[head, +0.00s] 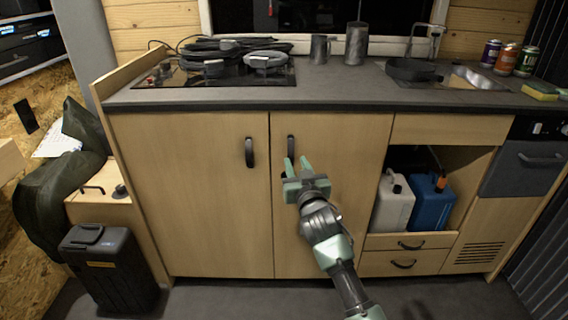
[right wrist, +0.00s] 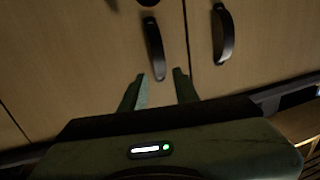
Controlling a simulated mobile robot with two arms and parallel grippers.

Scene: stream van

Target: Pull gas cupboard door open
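Two shut pale wooden cupboard doors stand side by side below the counter. The left door (head: 190,205) has a black upright handle (head: 250,152). The right door (head: 345,150) also has a black handle (head: 291,145), and a dark round piece sits below it, mostly hidden. No label shows which is the gas cupboard. My right gripper (head: 297,165) is open and empty before the right door, close to its handle. In the right wrist view, that handle (right wrist: 155,48) lies just beyond and between the fingertips (right wrist: 158,82), apparently not touched. My left gripper is out of view.
The counter edge (head: 330,104) overhangs the doors. An open niche to the right holds a white canister (head: 393,205) and a blue canister (head: 431,208). A black box (head: 110,270) stands on the floor at left. Floor before the doors is clear.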

